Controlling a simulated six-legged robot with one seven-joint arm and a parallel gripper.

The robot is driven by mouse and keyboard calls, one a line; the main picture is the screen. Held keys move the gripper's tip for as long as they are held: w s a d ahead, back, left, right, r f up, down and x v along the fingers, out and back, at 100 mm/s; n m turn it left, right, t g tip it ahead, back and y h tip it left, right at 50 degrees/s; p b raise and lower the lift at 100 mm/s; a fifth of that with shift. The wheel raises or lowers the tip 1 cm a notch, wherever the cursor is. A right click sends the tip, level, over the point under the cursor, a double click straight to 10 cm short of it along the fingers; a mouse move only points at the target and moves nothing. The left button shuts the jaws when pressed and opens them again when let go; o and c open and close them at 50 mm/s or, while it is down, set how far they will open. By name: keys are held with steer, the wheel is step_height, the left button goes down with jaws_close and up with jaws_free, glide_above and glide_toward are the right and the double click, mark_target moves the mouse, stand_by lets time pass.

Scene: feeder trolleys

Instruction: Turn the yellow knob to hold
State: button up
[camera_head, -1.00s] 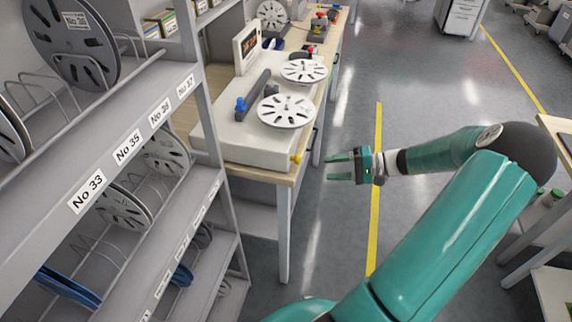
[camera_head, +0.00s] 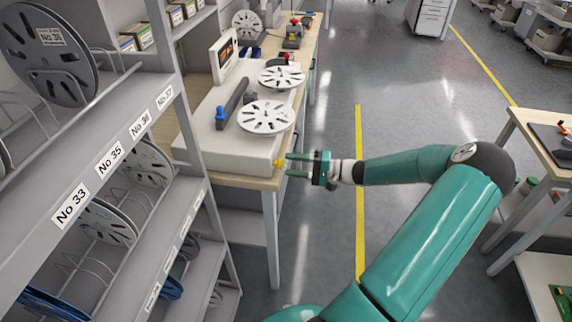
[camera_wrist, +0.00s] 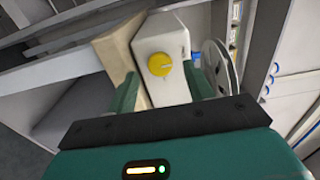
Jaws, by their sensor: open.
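The yellow knob (camera_head: 278,163) sits on the front end of a white machine (camera_head: 228,148) on the workbench. In the wrist view the yellow knob (camera_wrist: 160,64) shows face-on with a darker pointer line, on the end face of the white machine (camera_wrist: 150,35). My gripper (camera_head: 289,165) is open, its fingertips close to the knob in the head view. In the wrist view my gripper (camera_wrist: 160,88) has one finger on each side below the knob, apart from it. I cannot read any hold mark near the knob.
White reels (camera_head: 266,117) lie on top of the machine, beside a small screen (camera_head: 222,58). A grey shelf rack (camera_head: 150,100) with reels stands close on the left.

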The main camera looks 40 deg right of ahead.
mark_target(278, 163)
steer(key=x, duration=0.2)
steer(key=shift+w+a, duration=0.2)
steer(key=shift+a, duration=0.05)
steer(key=c, duration=1)
steer(key=shift+o, duration=0.2)
